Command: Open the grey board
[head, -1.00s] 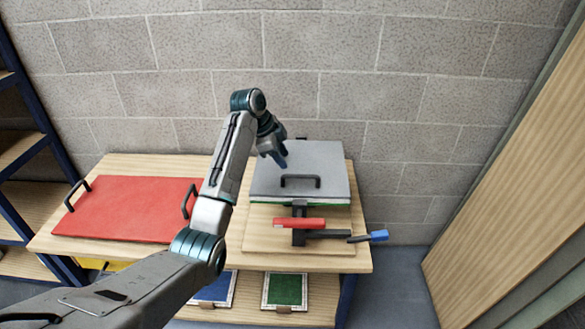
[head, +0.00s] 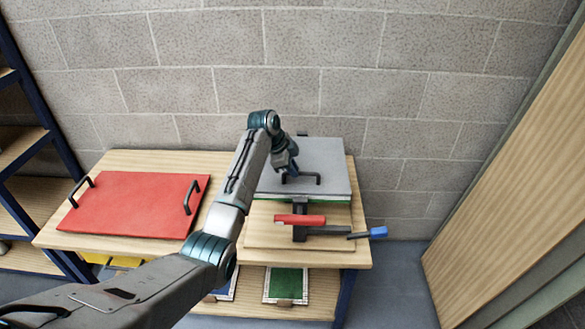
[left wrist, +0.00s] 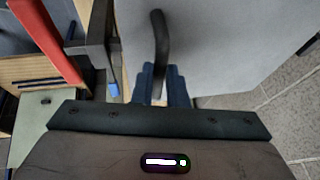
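The grey board (head: 325,153) lies flat at the back right of the wooden table, over a thin green and white layer. Its dark handle (head: 308,179) stands near the front edge. My left gripper (head: 290,172) is at the left end of this handle. In the left wrist view the grey board (left wrist: 225,40) fills the upper right. The handle (left wrist: 160,40) runs down toward the gap between the blue fingers of my left gripper (left wrist: 163,72). The fingers are a little apart; contact with the handle cannot be made out. My right gripper is not in view.
A red board (head: 130,205) with two dark handles lies on the table's left. In front of the grey board are a red bar (head: 300,219) and a dark lever with a blue end (head: 378,232). A block wall (head: 330,90) stands close behind.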

